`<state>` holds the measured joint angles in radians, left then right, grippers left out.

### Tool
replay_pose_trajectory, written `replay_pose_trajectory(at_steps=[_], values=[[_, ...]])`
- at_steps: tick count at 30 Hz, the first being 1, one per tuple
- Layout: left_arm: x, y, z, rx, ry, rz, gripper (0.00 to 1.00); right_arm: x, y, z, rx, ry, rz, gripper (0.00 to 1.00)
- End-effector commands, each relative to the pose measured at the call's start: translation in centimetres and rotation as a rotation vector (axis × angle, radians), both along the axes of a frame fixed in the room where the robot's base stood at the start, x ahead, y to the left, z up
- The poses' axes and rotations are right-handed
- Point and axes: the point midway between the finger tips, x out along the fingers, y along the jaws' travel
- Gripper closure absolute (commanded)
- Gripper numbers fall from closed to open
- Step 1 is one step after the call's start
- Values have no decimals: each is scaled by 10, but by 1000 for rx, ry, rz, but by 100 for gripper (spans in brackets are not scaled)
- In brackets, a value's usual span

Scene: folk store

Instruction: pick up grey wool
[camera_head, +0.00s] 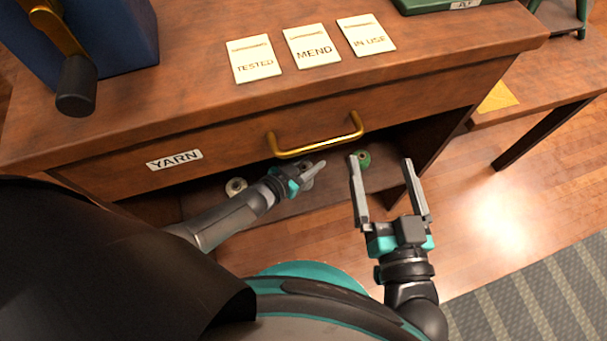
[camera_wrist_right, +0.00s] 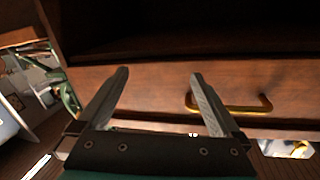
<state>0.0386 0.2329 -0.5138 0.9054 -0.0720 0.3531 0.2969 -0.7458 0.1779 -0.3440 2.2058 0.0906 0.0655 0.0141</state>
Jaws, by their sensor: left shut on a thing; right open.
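The drawer cabinet's open shelf, under the YARN drawer, holds small wool balls or spools. My left gripper (camera_head: 308,170) reaches into this opening, its fingers shut around a small grey thing (camera_head: 307,184), apparently the grey wool, mostly hidden by the fingers. A whitish spool (camera_head: 236,186) lies to its left and a green one (camera_head: 362,159) to its right. My right gripper (camera_head: 390,183) is open and empty in front of the cabinet's right end. In the right wrist view its open fingers (camera_wrist_right: 158,95) face the drawer front, with nothing between them.
The YARN drawer (camera_head: 215,155) is shut above the opening; its brass handle (camera_head: 316,138) sticks out just above my left gripper. A blue box (camera_head: 115,35) stands at left. Floor at right is clear.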

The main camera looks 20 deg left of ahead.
Motion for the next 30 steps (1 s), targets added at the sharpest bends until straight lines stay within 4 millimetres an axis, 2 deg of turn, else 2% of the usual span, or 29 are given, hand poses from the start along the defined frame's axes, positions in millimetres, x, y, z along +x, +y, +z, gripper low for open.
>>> replay_pose_trajectory(at_steps=[17,30], values=[[-2,1,-1,2,6,0,100,1,-1,0,-8,11,1,0],[-1,0,16,1,3,0,100,11,-10,-11,-113,168,8,0]])
